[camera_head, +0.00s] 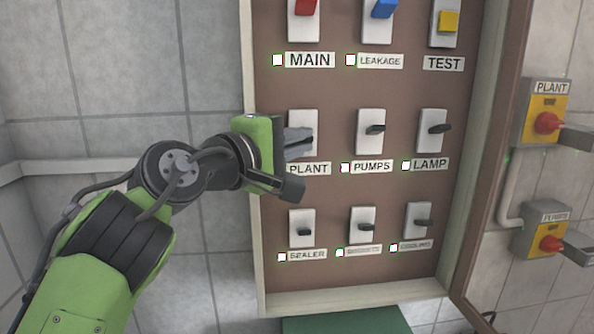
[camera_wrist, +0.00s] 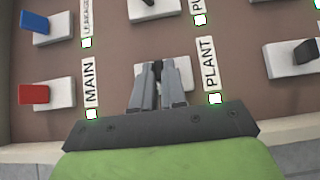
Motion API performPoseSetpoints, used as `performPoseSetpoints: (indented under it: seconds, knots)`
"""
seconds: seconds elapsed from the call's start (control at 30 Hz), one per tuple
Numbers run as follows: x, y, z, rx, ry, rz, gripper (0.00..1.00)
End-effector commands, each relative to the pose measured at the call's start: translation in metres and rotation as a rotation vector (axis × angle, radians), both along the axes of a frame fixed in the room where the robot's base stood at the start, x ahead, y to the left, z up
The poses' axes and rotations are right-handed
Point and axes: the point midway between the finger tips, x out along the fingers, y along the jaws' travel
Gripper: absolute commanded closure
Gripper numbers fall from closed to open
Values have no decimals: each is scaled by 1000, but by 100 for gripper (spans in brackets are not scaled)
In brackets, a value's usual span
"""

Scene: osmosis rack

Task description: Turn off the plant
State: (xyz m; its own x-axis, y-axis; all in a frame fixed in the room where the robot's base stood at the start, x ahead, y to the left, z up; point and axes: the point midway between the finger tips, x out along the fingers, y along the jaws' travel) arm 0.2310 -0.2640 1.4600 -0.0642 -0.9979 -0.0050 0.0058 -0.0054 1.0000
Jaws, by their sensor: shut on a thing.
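The PLANT switch has a white plate (camera_head: 301,120) in the left column of the brown panel, above the PLANT label (camera_head: 309,168). My gripper (camera_head: 303,143) reaches it from the left and is shut on its dark knob. In the wrist view my gripper (camera_wrist: 158,85) is in front of the white plate (camera_wrist: 185,68), and the fingers mostly hide the knob, so I cannot tell its angle. The PLANT label (camera_wrist: 208,63) has a white, green-edged indicator (camera_wrist: 215,98) beside it; my arm hides this indicator in the head view.
The MAIN switch (camera_head: 303,10) is above, the SEALER switch (camera_head: 302,230) below and the PUMPS switch (camera_head: 371,130) to the right. The cabinet's wooden frame (camera_head: 254,240) borders the panel. A red rotary PLANT switch (camera_head: 547,122) is on the right wall.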

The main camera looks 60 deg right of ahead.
Motion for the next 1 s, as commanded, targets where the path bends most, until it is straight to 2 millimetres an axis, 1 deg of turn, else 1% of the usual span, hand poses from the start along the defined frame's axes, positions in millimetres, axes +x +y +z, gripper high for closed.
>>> performPoseSetpoints:
  seconds: [0.03,0.2,0.4,0.6,1.0]
  knots:
    - [1,0,-13,-33,-28,2,100]
    - [1,-1,-18,-137,-121,1,100]
    - [2,-2,-22,-238,-209,0,100]
    - [3,-3,-24,-302,-267,0,100]
    - [4,-4,-23,-341,-304,0,100]
